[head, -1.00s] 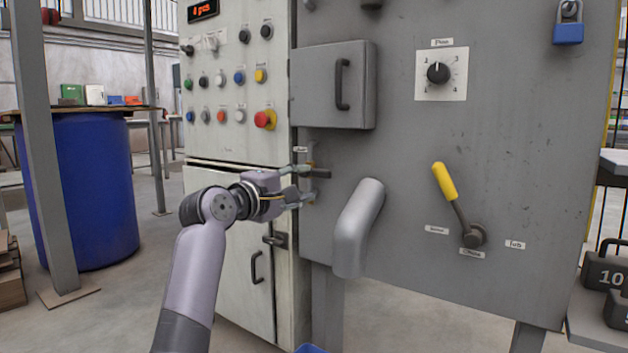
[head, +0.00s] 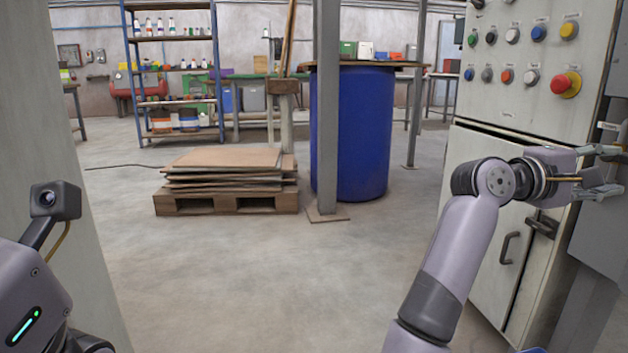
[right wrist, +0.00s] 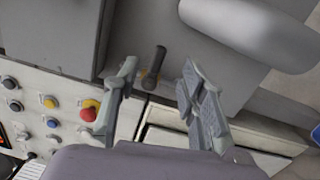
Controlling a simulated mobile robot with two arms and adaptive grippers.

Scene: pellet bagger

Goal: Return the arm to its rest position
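My right gripper (head: 606,170) is at the right edge of the head view, in front of the machine cabinet. In the right wrist view its two fingers (right wrist: 158,85) are spread apart and hold nothing. A short dark lever (right wrist: 153,66) on the grey panel shows between and beyond the fingers, with gaps at both sides. A lilac and black part of my left arm (head: 35,305), with a small camera on it, shows at the lower left of the head view. The left gripper's fingers are out of view.
The pale control cabinet (head: 485,225) with buttons stands close beside my right arm. A blue drum (head: 360,135), a grey post (head: 328,110), a pallet with flat sheets (head: 225,175) and a shelf rack (head: 172,75) stand farther back. The middle floor is clear.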

